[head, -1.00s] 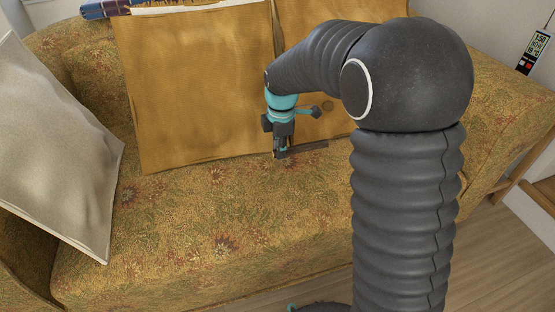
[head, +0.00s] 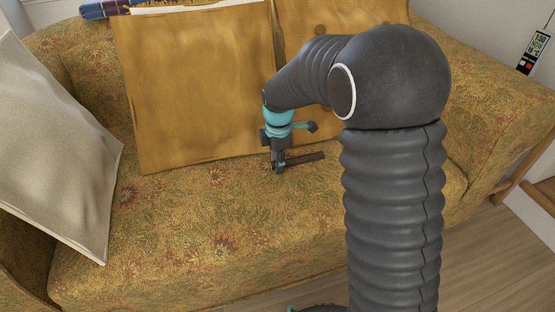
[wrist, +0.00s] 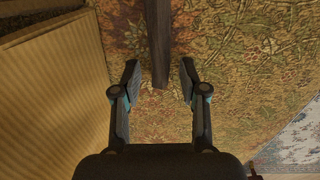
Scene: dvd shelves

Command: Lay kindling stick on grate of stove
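A dark brown kindling stick (head: 305,158) shows in the head view by the tip of my gripper (head: 279,169), over the sofa seat in front of the mustard cushions. In the wrist view the stick (wrist: 158,40) runs from the top edge down, its near end between the two fingertips. My gripper (wrist: 160,75) is open there, with a gap on each side of the stick. Whether the stick rests flat on the seat cannot be told. The stove and its grate are not in view.
The patterned sofa (head: 200,225) fills most of the head view. A large mustard cushion (head: 200,85) stands behind my gripper, and a pale cushion (head: 50,150) leans at the left. A wooden frame (head: 538,190) stands at the right. The front of the seat is clear.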

